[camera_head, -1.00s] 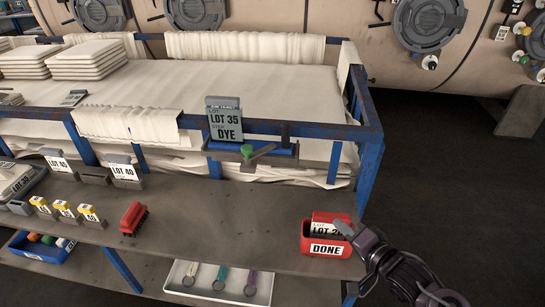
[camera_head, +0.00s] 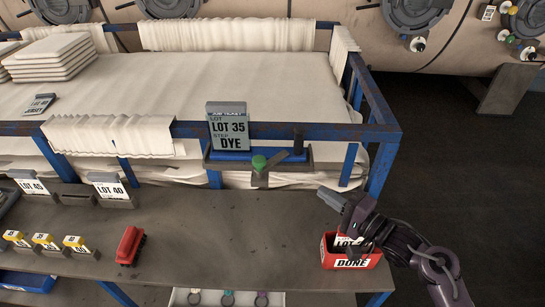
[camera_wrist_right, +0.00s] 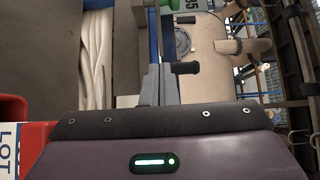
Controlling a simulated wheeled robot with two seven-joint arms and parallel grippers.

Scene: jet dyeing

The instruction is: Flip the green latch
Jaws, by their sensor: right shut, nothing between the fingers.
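The green latch (camera_head: 259,162) has a round green knob and a grey lever hanging below it. It sits at the front of a blue and grey holder (camera_head: 225,155) on the cart's front rail, below the LOT 35 DYE card (camera_head: 228,127). My right gripper (camera_head: 328,197) is shut and empty, to the right of and lower than the latch, with a clear gap between them. In the right wrist view its fingers (camera_wrist_right: 160,84) point up the picture, and a sliver of green (camera_wrist_right: 165,3) shows at the top edge. My left gripper is not in view.
A red DONE bin (camera_head: 330,262) with a lot card stands below my right gripper. A dark upright post (camera_head: 298,140) rises at the holder's right end.

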